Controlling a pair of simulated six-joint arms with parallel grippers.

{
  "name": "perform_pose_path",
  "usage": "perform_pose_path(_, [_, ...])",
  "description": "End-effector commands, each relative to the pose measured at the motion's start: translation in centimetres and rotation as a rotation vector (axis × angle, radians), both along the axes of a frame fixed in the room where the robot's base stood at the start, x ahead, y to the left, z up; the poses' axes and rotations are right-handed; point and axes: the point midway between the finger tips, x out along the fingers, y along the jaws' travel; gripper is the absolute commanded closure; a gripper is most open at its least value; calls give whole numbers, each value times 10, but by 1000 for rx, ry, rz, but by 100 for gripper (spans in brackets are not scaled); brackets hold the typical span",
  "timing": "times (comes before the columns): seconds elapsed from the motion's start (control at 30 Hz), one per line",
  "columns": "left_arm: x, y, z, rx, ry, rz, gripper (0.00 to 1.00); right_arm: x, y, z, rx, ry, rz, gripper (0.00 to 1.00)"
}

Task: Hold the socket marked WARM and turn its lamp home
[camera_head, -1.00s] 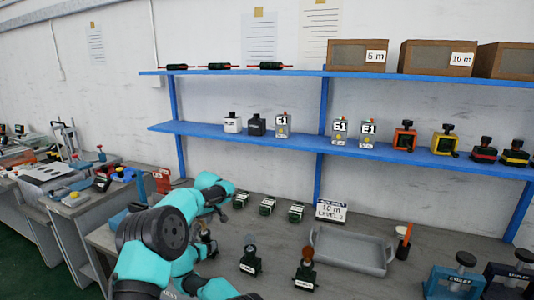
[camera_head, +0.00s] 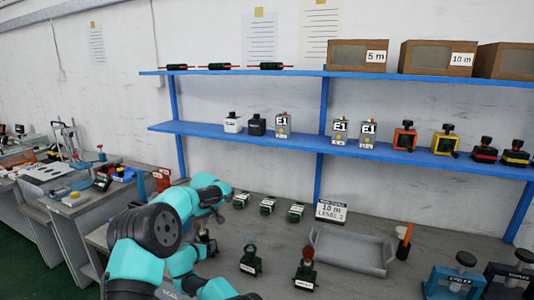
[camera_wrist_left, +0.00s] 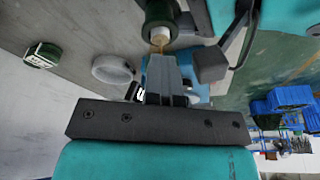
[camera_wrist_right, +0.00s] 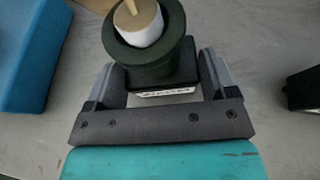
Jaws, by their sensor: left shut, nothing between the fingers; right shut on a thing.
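In the right wrist view, my right gripper (camera_wrist_right: 160,85) is shut on a dark green socket (camera_wrist_right: 155,60), one finger on each side. The label on its foot is too small to read. A white lamp base with a tan part (camera_wrist_right: 140,25) stands in its round mouth. In the left wrist view, my left gripper (camera_wrist_left: 168,60) is shut and empty, its fingertips close to the lamp's amber part (camera_wrist_left: 159,45); I cannot tell whether they touch. The held socket (camera_wrist_left: 160,12) shows there too. In the head view, my left gripper (camera_head: 219,214) is beside it, partly hidden by my arms.
Two similar sockets with lamps, one greyish (camera_head: 250,262) and one brown (camera_head: 305,273), stand to the right on the bench. Several small green blocks (camera_head: 267,207) line the back beside a sign (camera_head: 331,211). An empty grey tray (camera_head: 350,252) lies further right.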

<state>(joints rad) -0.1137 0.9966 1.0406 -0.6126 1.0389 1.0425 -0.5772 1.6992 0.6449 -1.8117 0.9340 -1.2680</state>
Motion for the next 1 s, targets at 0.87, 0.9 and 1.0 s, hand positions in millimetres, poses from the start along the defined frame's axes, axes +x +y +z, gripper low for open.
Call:
perform_pose_path(0.87, [-9,0,-4,1,9,4,100,3,-5,1,2,0,-11,52])
perform_pose_path(0.9, [-9,0,-2,1,8,3,100,2,-5,0,2,0,-11,52])
perform_pose_path(1.0, [-8,-1,7,0,4,4,100,2,-4,0,1,0,-8,52])
